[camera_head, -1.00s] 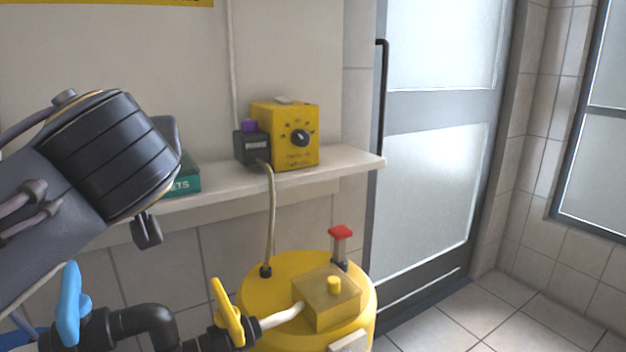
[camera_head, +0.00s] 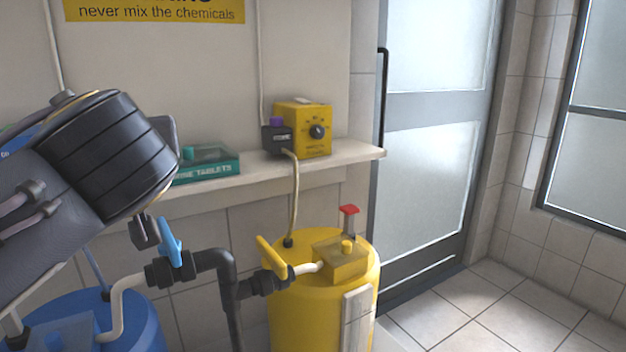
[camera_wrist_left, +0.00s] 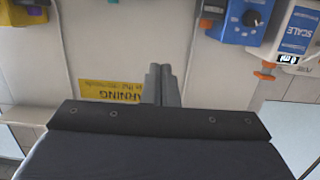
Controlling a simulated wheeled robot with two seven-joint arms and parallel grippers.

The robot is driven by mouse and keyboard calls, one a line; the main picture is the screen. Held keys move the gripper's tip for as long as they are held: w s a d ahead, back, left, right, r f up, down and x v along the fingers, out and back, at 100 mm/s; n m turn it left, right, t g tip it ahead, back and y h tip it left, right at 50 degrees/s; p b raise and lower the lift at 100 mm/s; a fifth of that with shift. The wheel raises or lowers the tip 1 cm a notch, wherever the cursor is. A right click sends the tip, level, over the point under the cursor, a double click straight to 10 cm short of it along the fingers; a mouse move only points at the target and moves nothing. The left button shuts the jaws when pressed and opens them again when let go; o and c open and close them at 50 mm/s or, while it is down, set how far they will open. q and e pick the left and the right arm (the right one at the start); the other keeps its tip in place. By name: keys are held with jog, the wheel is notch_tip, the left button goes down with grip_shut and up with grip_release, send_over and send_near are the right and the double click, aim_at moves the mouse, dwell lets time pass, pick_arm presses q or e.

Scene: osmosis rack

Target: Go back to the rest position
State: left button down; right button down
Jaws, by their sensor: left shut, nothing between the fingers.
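My left arm comes in from the left in the head view, and its gripper (camera_head: 143,231) shows as a small dark tip below the thick black wrist. It hangs in front of the wall, beside the blue valve handle in the picture. In the left wrist view the two grey fingers (camera_wrist_left: 162,86) are together with nothing between them, in front of the wall with an upside-down yellow warning sign (camera_wrist_left: 112,91). My right gripper is not in view.
A white shelf (camera_head: 345,152) holds a yellow dial box (camera_head: 303,146) and a green tablet box (camera_head: 212,165). Below are a yellow tank (camera_head: 350,262), a blue tank (camera_head: 140,320) and black pipes with a blue handle (camera_head: 170,241) and yellow handle (camera_head: 271,257). Clear floor (camera_head: 480,310) lies right.

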pick_arm(q)
jog(key=s+a+f+m+g+h, duration=0.2)
jog(key=s+f+m+g+h, duration=0.1)
jog(key=f, duration=0.9)
jog(key=s+a+f+m+g+h, duration=0.2)
jog(key=s+f+g, duration=0.15)
jog(key=f, duration=0.85)
jog(key=s+d+f+g+h, duration=0.1)
jog(key=s+d+f+h, duration=0.2)
jog(key=s+f, duration=0.4)
jog(key=s+d+f+g+h, duration=0.1)
jog(key=s+d+f+h, duration=0.35)
jog(key=f, duration=0.55)
notch_tip(320, 180, down, 9)
jog(key=s+b, duration=0.1)
jog(key=b, duration=0.8)
notch_tip(320, 180, up, 38)
jog(key=p, duration=3.8)
jog(key=c, duration=2.2)
grip_release()
